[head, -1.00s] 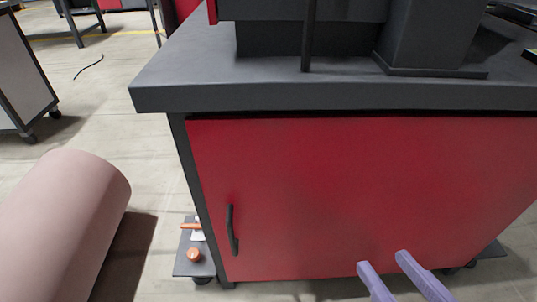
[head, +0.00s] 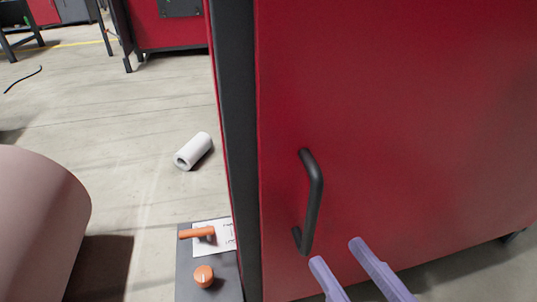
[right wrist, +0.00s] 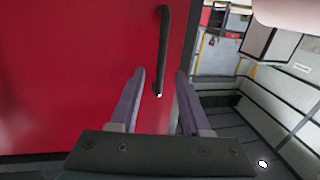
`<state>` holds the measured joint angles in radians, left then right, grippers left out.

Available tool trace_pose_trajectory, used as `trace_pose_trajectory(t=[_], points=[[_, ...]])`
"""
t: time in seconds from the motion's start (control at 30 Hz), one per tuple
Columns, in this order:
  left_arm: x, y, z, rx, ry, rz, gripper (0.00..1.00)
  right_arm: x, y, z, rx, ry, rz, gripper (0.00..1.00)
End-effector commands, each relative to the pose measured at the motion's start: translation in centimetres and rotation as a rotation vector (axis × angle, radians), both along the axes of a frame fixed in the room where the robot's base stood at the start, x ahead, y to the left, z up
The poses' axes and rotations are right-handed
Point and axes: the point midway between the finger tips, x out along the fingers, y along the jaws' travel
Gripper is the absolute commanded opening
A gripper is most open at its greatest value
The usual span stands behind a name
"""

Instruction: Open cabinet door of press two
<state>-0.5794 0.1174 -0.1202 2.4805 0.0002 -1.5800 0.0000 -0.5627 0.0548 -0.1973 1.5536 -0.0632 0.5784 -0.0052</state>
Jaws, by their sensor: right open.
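The red cabinet door (head: 400,110) fills the right of the head view and looks shut. Its black bar handle (head: 313,205) stands upright near the door's left edge. My right gripper (head: 337,252) is open and empty, just below and to the right of the handle. In the right wrist view the handle (right wrist: 163,50) runs down to between the open purple fingers (right wrist: 160,80), and its lower end shows between them. Whether the fingers touch it I cannot tell. My left gripper is not in view.
A dark cabinet frame post (head: 235,130) borders the door on the left. A low grey plate (head: 190,265) with an orange lever (head: 197,232) and an orange knob (head: 204,276) sits beside it. A white roll (head: 193,151) lies on open floor. A large pinkish cylinder (head: 40,225) is at left.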

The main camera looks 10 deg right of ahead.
Motion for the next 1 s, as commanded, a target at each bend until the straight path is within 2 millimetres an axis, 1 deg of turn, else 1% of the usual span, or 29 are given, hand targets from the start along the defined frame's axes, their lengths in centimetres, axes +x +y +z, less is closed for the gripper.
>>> trace_pose_trajectory(t=[0.03, 0.1, 0.2, 0.3, 0.4, 0.5, 0.73, 1.0], points=[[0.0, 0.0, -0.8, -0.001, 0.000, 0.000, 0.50, 1.1, 0.3, -0.3, 0.003, -0.007, -0.001, 0.47], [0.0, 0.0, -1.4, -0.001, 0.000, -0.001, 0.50, 2.5, 0.6, -0.3, 0.004, -0.006, 0.000, 0.47], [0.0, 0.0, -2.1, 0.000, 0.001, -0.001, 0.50, 4.2, 1.0, -0.2, 0.004, -0.006, 0.000, 0.47], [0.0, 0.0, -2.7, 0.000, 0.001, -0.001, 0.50, 5.6, 1.3, -0.2, 0.003, -0.004, 0.000, 0.47], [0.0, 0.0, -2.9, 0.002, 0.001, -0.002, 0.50, 6.4, 1.5, -0.1, 0.003, -0.002, 0.000, 0.47], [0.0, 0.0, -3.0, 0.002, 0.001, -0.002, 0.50, 6.7, 1.6, -0.1, 0.002, 0.000, 0.000, 0.47], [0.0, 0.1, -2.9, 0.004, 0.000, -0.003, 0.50, 6.8, 1.6, 0.0, 0.001, 0.000, 0.000, 0.47], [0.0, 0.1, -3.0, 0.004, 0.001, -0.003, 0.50, 6.7, 1.6, 0.0, 0.001, 0.000, 0.000, 0.17]])
